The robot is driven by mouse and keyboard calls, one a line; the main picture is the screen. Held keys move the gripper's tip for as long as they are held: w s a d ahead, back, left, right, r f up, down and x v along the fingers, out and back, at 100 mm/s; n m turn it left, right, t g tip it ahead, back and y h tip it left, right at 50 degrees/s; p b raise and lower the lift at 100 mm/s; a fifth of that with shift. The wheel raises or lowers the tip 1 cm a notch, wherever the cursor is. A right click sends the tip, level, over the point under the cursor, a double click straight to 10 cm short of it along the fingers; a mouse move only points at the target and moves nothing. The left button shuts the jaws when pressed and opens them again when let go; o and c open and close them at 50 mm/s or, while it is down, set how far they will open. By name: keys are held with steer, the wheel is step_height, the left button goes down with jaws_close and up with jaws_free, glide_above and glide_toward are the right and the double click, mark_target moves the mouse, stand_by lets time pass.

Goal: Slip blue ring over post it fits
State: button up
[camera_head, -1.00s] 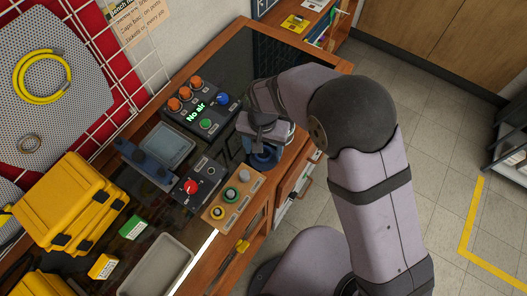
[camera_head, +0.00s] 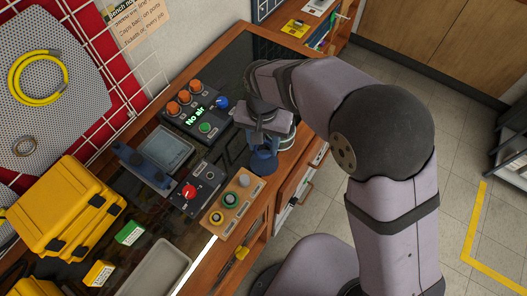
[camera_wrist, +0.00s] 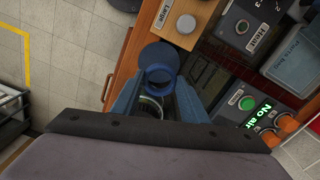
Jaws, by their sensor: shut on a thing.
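The blue ring (camera_wrist: 161,52) is in the wrist view, held at the tips of my gripper (camera_wrist: 160,80), whose two fingers are shut on it. In the head view, the blue ring (camera_head: 263,163) hangs below my gripper (camera_head: 263,148), near the table's right edge. A wooden block (camera_head: 222,230) with a row of three posts stands below and left of it. The nearest post (camera_head: 244,181) is bare and grey; its top shows in the wrist view (camera_wrist: 186,24), beside a "Large" label. The blue ring is apart from the posts.
A dark box with a red knob (camera_head: 190,191) stands left of the wooden block. A panel reading "No air" (camera_head: 194,116) with orange knobs is behind. A grey tray (camera_head: 160,270) and yellow cases (camera_head: 65,215) lie at the left. A round object (camera_wrist: 151,108) shows between my fingers, partly hidden.

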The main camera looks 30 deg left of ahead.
step_height(320, 180, up, 4)
glide_above(244, 179)
steer(key=shift+f, duration=0.65)
steer(key=shift+f+b, duration=3)
steer(key=shift+f, duration=0.2)
steer(key=shift+p, duration=0.45)
steer(key=shift+f+b, duration=0.35)
steer(key=shift+f, duration=0.15)
steer(key=o, duration=1.5)
steer(key=shift+a+r+y, duration=0.1)
steer(key=shift+r+y, duration=0.05)
steer(key=shift+y, duration=0.15)
